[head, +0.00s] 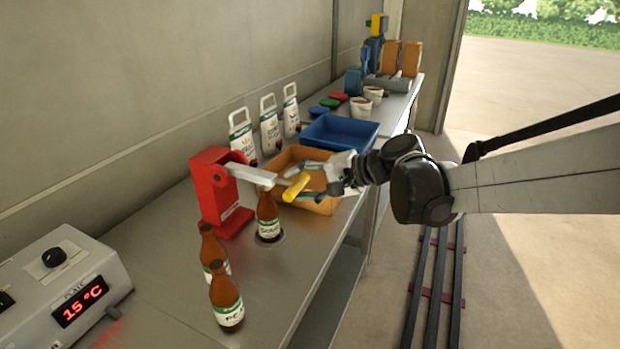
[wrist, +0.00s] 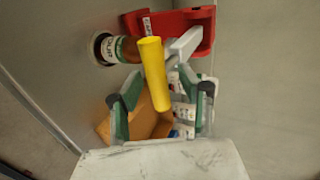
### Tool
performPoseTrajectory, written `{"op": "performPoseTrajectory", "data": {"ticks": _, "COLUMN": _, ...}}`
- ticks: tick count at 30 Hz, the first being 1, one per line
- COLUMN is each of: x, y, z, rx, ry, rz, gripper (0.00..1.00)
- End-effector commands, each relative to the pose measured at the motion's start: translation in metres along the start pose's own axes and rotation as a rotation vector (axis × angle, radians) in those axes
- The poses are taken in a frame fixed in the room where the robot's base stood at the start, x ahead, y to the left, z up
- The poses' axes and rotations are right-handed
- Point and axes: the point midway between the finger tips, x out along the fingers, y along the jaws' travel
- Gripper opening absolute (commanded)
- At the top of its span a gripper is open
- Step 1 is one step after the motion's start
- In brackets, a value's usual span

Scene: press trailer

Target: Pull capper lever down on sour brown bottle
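The red capper (head: 217,191) stands on the steel bench; its pale lever (head: 252,173) reaches out to the right, roughly level, and ends in a yellow handle (head: 296,187). The brown bottle (head: 268,217) with a white and green label stands upright on a round plate under the lever. My gripper (head: 299,182) is at the handle with its fingers apart. In the wrist view the yellow handle (wrist: 153,72) shows between the two green-padded fingers, with visible gaps on both sides. The brown bottle (wrist: 124,49) and red capper (wrist: 180,27) also show there.
Two more brown bottles (head: 226,297) stand at the bench's near side, by the heater box (head: 62,285) reading 15 °C. An orange tray (head: 322,205) lies just behind the gripper, with a blue tray (head: 340,133) beyond. White pouches (head: 270,127) stand along the wall.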

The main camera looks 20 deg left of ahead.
Motion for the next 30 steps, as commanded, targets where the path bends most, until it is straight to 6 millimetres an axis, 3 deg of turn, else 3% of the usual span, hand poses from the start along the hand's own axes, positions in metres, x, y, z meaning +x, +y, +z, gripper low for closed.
{"op": "performPoseTrajectory", "data": {"ticks": 15, "x": -0.093, "y": 0.001, "z": 0.0, "rx": 0.001, "ry": 0.002, "rz": 0.0, "gripper": 0.38}}
{"op": "performPoseTrajectory", "data": {"ticks": 21, "x": -0.108, "y": 0.0, "z": 0.0, "rx": -0.001, "ry": 0.001, "rz": 0.0, "gripper": 0.38}}
{"op": "performPoseTrajectory", "data": {"ticks": 30, "x": -0.11, "y": 0.0, "z": 0.001, "rx": -0.001, "ry": 0.0, "rz": 0.0, "gripper": 0.38}}
